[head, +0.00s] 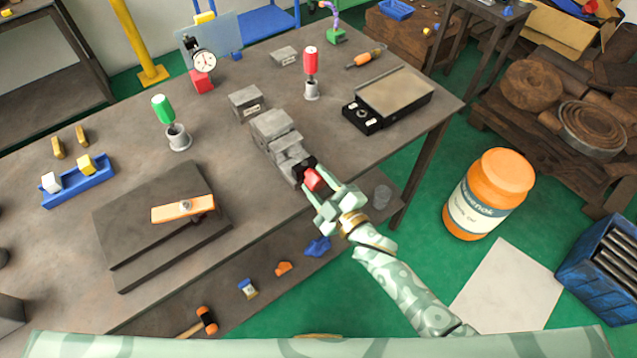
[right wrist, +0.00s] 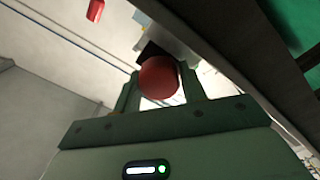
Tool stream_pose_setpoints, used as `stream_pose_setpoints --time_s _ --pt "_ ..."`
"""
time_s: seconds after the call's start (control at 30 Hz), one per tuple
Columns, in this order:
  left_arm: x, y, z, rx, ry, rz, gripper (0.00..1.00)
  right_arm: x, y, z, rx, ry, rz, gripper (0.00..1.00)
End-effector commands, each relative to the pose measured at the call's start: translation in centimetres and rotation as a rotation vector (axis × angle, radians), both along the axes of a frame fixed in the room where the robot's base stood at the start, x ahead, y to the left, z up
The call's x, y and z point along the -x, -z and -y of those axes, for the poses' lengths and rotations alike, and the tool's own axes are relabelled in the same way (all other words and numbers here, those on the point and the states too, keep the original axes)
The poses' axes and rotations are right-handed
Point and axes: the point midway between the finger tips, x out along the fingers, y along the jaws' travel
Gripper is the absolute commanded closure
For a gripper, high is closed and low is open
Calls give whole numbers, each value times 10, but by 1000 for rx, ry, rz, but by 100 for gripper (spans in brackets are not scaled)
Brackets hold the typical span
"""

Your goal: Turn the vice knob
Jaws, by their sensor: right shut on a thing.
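The grey vice (head: 276,140) stands on the bench at the middle of the head view. Its red knob (head: 313,180) sticks out at the near end, on a black part, close to the bench's front edge. My right gripper (head: 324,187) is at the knob, with a finger on either side, shut on it. In the right wrist view the round red knob (right wrist: 158,78) sits between the two fingers (right wrist: 160,95), with a dark part behind it. The fingers hide part of the knob in the head view. My left gripper is not in view.
A red-handled tool (head: 311,70) in a grey holder and a black-ended plate device (head: 385,105) stand right of the vice. A dark plate with an orange bar (head: 183,208) lies left. An orange jar (head: 488,195) stands off the bench, right of my right arm.

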Motion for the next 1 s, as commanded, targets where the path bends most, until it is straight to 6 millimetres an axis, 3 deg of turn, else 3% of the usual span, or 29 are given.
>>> stream_pose_setpoints --time_s 1.0 --pt "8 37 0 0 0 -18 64 0 5 1 743 -1 533 82"
